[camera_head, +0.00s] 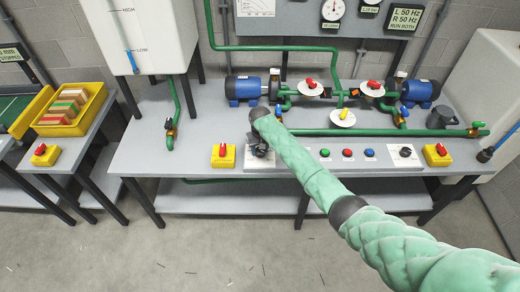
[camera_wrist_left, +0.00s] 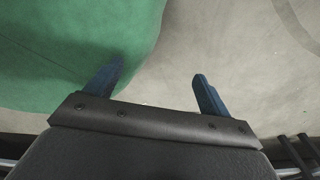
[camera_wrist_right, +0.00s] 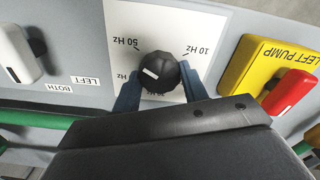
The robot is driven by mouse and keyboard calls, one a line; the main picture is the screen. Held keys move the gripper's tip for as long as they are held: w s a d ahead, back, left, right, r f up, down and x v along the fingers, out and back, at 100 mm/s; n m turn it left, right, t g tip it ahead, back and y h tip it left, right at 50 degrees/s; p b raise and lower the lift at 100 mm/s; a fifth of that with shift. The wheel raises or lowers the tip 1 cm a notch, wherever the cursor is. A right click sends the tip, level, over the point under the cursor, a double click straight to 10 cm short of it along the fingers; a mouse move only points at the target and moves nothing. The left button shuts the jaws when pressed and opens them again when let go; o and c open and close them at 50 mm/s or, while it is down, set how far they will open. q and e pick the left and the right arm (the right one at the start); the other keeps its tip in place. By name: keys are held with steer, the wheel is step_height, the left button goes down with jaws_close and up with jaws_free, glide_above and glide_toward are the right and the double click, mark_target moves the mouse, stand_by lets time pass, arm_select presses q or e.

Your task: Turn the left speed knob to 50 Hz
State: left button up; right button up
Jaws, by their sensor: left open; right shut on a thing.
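The left speed knob (camera_wrist_right: 160,73) is black and sits on a white dial plate (camera_wrist_right: 190,25) in the right wrist view. Its white mark points left, toward a partly hidden Hz label below the 50 Hz label (camera_wrist_right: 123,43). The 10 Hz label (camera_wrist_right: 196,49) is on the right. My right gripper (camera_wrist_right: 158,84) has its blue fingers on both sides of the knob and is shut on it. My left gripper (camera_wrist_left: 158,78) is open and empty.
A sign (camera_head: 407,18) reads L 50 Hz, R 50 Hz, RUN BOTH. The yellow left pump box (camera_wrist_right: 244,67) with a red handle is close to the gripper. A white-handled selector (camera_wrist_right: 16,55) is on the other side. The right speed knob (camera_head: 405,152) is farther right along the bench (camera_head: 200,110).

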steer(key=shift+w+r, duration=0.1)
steer(key=shift+r, duration=0.05)
steer(key=o, duration=0.8)
arm_select(q)
steer(key=shift+s+a, duration=0.1)
steer(key=shift+s, duration=0.05)
arm_select(e)
steer(key=shift+o, duration=1)
steer(key=shift+r+b, duration=0.4)
steer(key=shift+r, duration=0.05)
step_height(320, 180, up, 6)
steer(key=shift+f+b, duration=0.1)
steer(key=shift+b, duration=1)
steer(key=shift+r, duration=0.5)
arm_select(q)
steer(key=w+d, duration=0.1)
steer(key=w, duration=0.6)
steer(key=shift+w+d+t, duration=0.2)
steer(key=shift+w+t, duration=0.1)
steer(key=shift+r, duration=0.1)
